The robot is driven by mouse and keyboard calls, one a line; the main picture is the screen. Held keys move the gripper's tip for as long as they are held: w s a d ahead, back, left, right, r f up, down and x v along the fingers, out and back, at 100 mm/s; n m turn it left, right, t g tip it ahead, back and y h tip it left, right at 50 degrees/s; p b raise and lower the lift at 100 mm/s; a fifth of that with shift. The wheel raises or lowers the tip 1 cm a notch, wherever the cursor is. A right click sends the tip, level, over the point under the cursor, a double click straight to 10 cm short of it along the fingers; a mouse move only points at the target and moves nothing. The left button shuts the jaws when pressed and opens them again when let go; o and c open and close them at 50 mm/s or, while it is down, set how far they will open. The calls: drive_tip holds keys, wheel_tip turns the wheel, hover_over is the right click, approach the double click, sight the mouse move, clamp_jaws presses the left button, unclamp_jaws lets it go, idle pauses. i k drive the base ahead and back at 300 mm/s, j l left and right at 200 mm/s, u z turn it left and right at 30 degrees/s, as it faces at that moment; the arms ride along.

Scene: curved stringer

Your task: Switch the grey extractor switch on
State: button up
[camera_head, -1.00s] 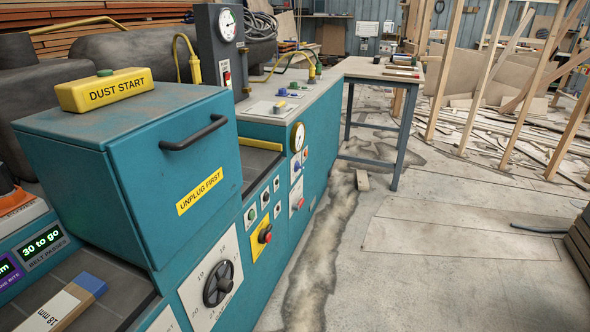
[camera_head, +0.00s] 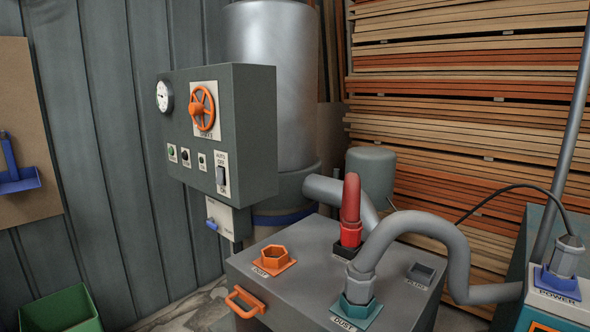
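A grey rocker switch (camera_head: 221,176) sits on a white plate at the lower right of the front face of a grey control box (camera_head: 252,125). Small lettering above it seems to read AUTO; the rest is too small to read. I cannot tell for certain which way the switch is set. The same face has an orange handwheel (camera_head: 202,108), a round gauge (camera_head: 164,96) and several small buttons (camera_head: 186,156). A small white box with a blue lever (camera_head: 211,224) hangs below. My gripper is not in view.
A grey cabinet (camera_head: 310,270) stands in front, with an orange handle (camera_head: 243,302), an orange socket (camera_head: 273,260), a red plug (camera_head: 350,210) and a grey hose (camera_head: 418,225). A green bin (camera_head: 62,312) is on the floor at left. Stacked timber (camera_head: 470,100) fills the right back.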

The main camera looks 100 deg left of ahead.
sight(219, 181)
drive_tip(key=u, duration=2.9)
